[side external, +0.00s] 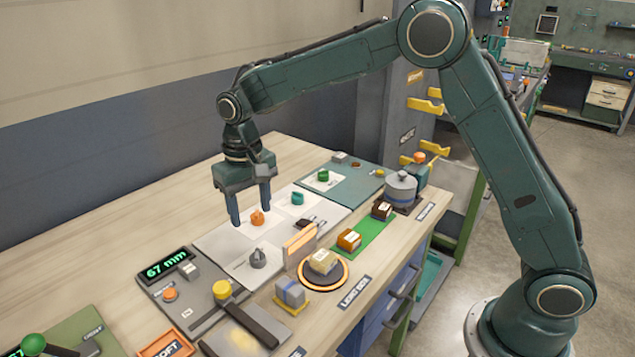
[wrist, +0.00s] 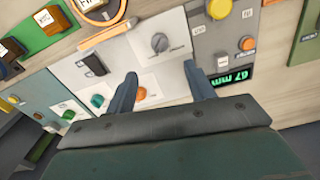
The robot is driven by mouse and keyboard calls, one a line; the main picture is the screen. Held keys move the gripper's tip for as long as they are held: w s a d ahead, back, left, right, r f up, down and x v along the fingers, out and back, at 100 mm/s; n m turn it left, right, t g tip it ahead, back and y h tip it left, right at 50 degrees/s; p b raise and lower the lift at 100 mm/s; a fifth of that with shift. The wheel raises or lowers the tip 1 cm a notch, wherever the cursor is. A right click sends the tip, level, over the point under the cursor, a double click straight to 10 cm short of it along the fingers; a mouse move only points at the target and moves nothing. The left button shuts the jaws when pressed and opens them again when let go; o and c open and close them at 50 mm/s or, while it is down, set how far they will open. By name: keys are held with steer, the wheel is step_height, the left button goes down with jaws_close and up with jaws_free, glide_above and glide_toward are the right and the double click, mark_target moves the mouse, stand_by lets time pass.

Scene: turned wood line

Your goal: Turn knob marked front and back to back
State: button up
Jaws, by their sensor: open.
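A light panel (side external: 225,243) on the bench carries an orange knob (side external: 257,217), a teal knob (side external: 297,198) and a dark grey knob (side external: 258,258). A green knob (side external: 323,175) sits on the teal panel behind. I cannot read which knob is marked front and back. My gripper (side external: 249,214) is open, pointing down, with its fingertips near the orange knob and nothing held. In the wrist view the orange knob (wrist: 141,93) shows between the fingers, nearer the left one. The grey knob (wrist: 160,42) is beyond the fingertips, and the teal knob (wrist: 97,100) is left of them.
A black switch (wrist: 94,64) is on the light panel. A "67 mm" display (side external: 167,264) and a panel with a yellow knob (side external: 222,289) stand in front. An upright orange-edged plate (side external: 300,243) and wood blocks stand right.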

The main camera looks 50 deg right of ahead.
steer(key=shift+r, duration=1)
steer(key=s+d+r+t, duration=0.1)
steer(key=s+d+r, duration=0.3)
steer(key=s+r, duration=0.25)
steer(key=s+d+r+t, duration=0.25)
steer(key=s+r, duration=0.25)
steer(key=s, duration=0.3)
steer(key=s+d+f+t, duration=0.1)
steer(key=s+d, duration=0.1)
steer(key=s, duration=0.6)
steer(key=s+d+n+t, duration=0.1)
steer(key=s+d, duration=0.2)
steer(key=s, duration=0.6)
steer(key=shift+s+d+f, duration=0.15)
steer(key=shift+s+f, duration=0.05)
steer(key=shift+f, duration=0.2)
